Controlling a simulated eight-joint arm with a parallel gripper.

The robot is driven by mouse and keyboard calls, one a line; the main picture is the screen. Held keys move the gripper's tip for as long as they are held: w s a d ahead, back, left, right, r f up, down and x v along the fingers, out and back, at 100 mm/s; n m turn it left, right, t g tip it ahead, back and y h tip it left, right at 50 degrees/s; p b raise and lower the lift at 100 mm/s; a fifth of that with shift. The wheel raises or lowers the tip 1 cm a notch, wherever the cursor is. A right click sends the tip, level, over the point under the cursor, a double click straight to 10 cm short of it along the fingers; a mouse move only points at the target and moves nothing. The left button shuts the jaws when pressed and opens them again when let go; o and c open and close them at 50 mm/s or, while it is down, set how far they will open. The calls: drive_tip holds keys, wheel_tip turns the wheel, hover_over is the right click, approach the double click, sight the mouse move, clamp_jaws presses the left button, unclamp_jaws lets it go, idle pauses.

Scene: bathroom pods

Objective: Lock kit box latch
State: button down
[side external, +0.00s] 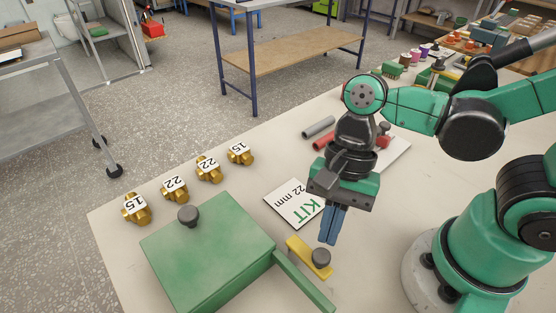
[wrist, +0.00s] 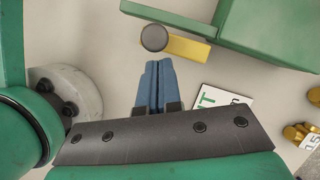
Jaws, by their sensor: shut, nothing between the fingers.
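The green kit box (side external: 205,255) stands at the front of the table with its lid down and a dark knob (side external: 188,216) on top. A yellow latch bar (side external: 300,250) with a dark round knob (side external: 321,258) lies beside the box, roughly parallel to a green strip (side external: 303,283) reaching out from the box's right corner. In the wrist view the latch bar (wrist: 187,48) and its knob (wrist: 154,38) lie just beyond the fingertips. My gripper (side external: 328,240) is shut and empty, its blue fingers (wrist: 159,66) pointing down close to the knob, seemingly apart from it.
A white KIT 22 mm card (side external: 294,204) lies behind the latch. Several brass fittings (side external: 174,189) stand along the left table edge. Grey (side external: 319,127) and red (side external: 324,140) tubes lie farther back. Bare tabletop lies right of the latch.

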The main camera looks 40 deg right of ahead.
drive_tip(key=shift+m, duration=0.3)
drive_tip(key=shift+s+a+m+t, duration=0.1)
drive_tip(key=shift+m+t, duration=0.2)
drive_tip(key=shift+m, duration=0.2)
drive_tip(key=shift+s+a+m+t, duration=0.1)
drive_tip(key=shift+m+t, duration=0.2)
drive_tip(key=shift+m, duration=0.4)
drive_tip(key=shift+s+a, duration=0.1)
drive_tip(key=shift+a, duration=0.2)
drive_tip(key=m, duration=0.1)
drive_tip(key=a+m+t, duration=0.1)
drive_tip(key=m, duration=0.1)
drive_tip(key=shift+s+a, duration=0.1)
drive_tip(key=shift+s, duration=0.2)
drive_tip(key=shift+w+a, duration=0.3)
drive_tip(key=shift+a, duration=0.65)
drive_tip(key=shift+w+a, duration=0.25)
drive_tip(key=shift+a, duration=0.65)
drive_tip(key=shift+w+a, duration=0.15)
drive_tip(key=shift+a, duration=0.05)
